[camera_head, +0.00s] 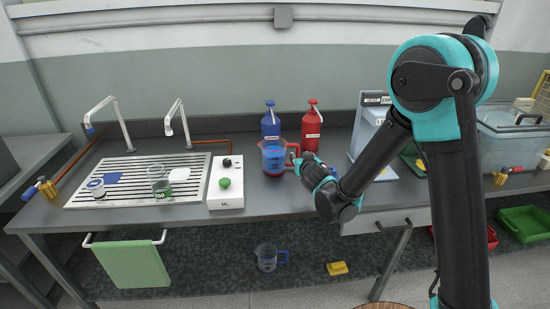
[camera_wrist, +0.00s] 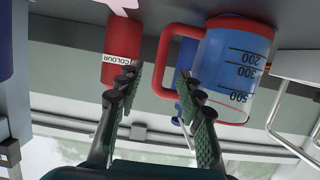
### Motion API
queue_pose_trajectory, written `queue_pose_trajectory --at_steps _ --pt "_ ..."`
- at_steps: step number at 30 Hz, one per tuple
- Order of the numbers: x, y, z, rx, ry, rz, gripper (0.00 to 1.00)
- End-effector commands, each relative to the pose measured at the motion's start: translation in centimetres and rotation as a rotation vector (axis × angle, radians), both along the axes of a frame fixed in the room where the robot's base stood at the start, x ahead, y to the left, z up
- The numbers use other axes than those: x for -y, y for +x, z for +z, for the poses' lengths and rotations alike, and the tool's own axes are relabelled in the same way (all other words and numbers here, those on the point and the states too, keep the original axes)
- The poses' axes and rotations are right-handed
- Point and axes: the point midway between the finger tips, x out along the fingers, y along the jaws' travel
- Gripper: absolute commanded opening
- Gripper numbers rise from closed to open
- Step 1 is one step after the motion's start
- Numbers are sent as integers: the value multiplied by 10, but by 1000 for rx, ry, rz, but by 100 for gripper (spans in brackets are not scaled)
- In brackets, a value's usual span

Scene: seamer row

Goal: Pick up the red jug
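The red jug (camera_head: 272,159) is a clear measuring jug with a red rim and handle and blue contents, upright on the worktop. In the wrist view, which is upside down, the jug (camera_wrist: 236,70) fills the upper right with its red handle toward my fingers. My gripper (camera_wrist: 160,84) is open, and the handle shows between its two fingertips. I cannot tell whether the fingers are around the handle or just short of it. In the head view my gripper (camera_head: 298,161) is close to the jug's right side, partly hiding the handle.
A blue bottle (camera_head: 270,122) and a red bottle (camera_head: 312,128) stand behind the jug. A white box with buttons (camera_head: 226,184) is to its left, beside a sink drainer (camera_head: 120,188) with a beaker (camera_head: 159,182). A blue-handled jug (camera_head: 266,257) is below the worktop.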

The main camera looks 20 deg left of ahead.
Motion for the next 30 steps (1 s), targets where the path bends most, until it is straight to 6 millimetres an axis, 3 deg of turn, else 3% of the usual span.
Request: queue_pose_trajectory --at_steps 5,15,22,30 --pt "-4 7 -3 1 -1 -1 38" --pt "-26 42 -16 1 0 0 38" --pt "-27 44 -17 0 -1 0 38" --pt "-27 43 -17 0 -1 0 5"
